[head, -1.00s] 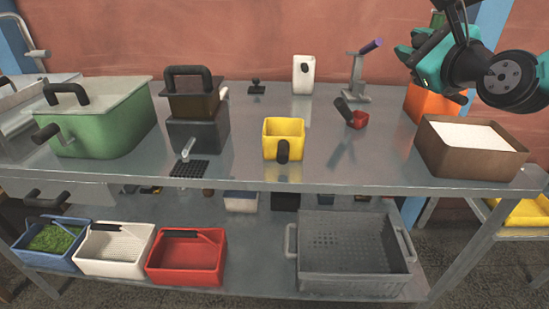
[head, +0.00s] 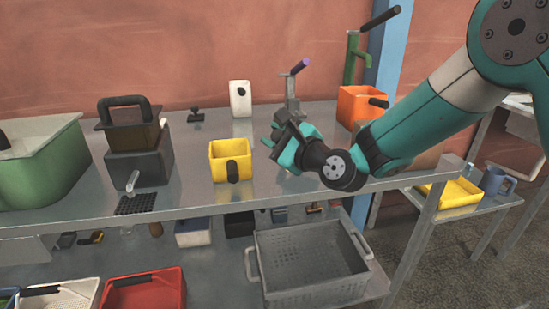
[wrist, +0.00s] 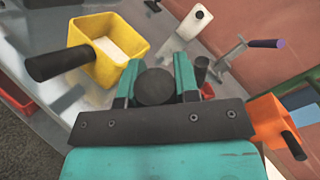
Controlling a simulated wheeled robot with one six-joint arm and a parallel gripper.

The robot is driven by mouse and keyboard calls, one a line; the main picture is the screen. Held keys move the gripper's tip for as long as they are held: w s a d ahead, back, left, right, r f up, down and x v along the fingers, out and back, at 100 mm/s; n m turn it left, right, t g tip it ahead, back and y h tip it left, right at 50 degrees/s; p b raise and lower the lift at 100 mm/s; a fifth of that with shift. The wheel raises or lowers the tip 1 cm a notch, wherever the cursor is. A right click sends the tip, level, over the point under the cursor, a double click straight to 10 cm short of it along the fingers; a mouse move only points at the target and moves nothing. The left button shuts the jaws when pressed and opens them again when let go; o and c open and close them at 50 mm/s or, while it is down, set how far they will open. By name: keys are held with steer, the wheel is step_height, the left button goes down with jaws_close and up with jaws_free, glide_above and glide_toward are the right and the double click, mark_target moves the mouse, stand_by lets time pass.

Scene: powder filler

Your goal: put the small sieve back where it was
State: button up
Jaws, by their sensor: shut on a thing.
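My gripper (head: 281,137) is low over the right half of the table. In the wrist view its fingers (wrist: 154,80) are shut on a dark round-ended handle (wrist: 154,88), seen nearly end-on. A bit of red (wrist: 207,90) shows just beyond the right finger. One second ago a small red cup with a black handle lay at this spot; it looks like the small sieve, but its mesh cannot be made out. In the head view my gripper and arm hide it. I cannot tell whether it touches the table.
A yellow box (head: 218,164) with white powder inside (wrist: 112,50) stands left of my gripper. A stand with a purple handle (head: 300,67) is close behind. An orange box (head: 357,104) is right of it. A black grid (head: 135,205) lies under a spout at the left.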

steer(key=shift+f+b, duration=0.5)
steer(key=shift+f, duration=1.65)
steer(key=shift+f, duration=0.1)
steer(key=o, duration=0.9)
